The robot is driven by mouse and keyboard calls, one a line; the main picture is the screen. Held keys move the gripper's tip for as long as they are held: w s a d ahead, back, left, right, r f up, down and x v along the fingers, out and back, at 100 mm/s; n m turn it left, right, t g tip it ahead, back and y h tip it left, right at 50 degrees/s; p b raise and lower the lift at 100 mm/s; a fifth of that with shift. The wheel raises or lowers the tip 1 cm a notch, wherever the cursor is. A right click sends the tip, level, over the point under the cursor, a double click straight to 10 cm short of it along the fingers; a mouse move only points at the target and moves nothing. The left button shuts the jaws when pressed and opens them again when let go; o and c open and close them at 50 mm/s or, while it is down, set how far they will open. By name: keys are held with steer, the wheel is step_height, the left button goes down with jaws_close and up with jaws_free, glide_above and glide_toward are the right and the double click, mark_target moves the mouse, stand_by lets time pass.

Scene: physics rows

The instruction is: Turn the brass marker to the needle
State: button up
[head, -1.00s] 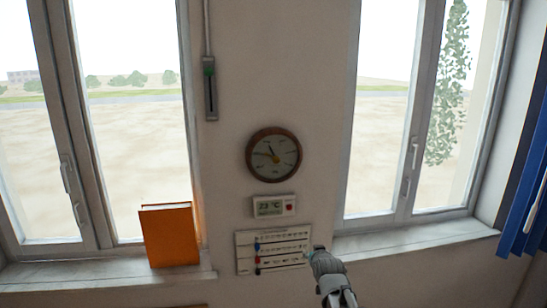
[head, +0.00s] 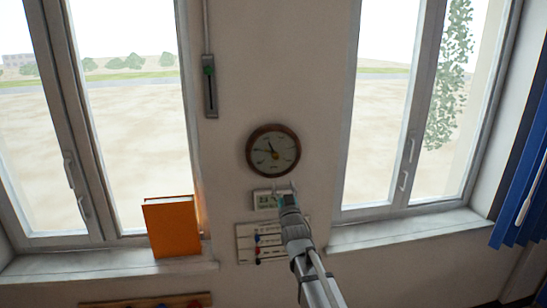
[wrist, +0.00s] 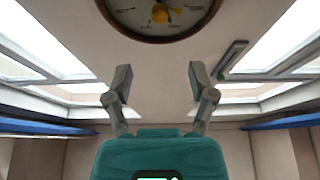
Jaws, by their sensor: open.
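A round dial (head: 273,150) with a dark wooden rim and pale face hangs on the wall between two windows. In the head view a dark hand points up-left and another thin one points left; which is the brass marker is too small to tell. In the wrist view the lower part of the dial (wrist: 125,27) shows at the top edge, with a yellow brass piece (wrist: 160,13) near its middle. My gripper (head: 286,188) is open and empty, just below the dial, in front of the thermometer display. The fingers (wrist: 160,80) are spread wide and apart from the dial.
A small digital display (head: 264,201) is partly hidden behind my gripper. A panel with sliders (head: 245,243) sits below it. A vertical slide control (head: 210,90) is up-left. An orange book (head: 172,228) stands on the left sill.

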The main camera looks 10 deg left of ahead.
mark_target(276, 157)
steer(key=shift+w, duration=0.1)
steer(key=p+x, duration=0.5)
steer(key=x, duration=0.8)
steer(key=shift+w+a, duration=0.15)
steer(key=shift+w, duration=0.15)
jaws_close()
steer(key=shift+a, duration=0.5)
steer(key=shift+d+r, duration=0.1)
steer(key=shift+d, duration=0.4)
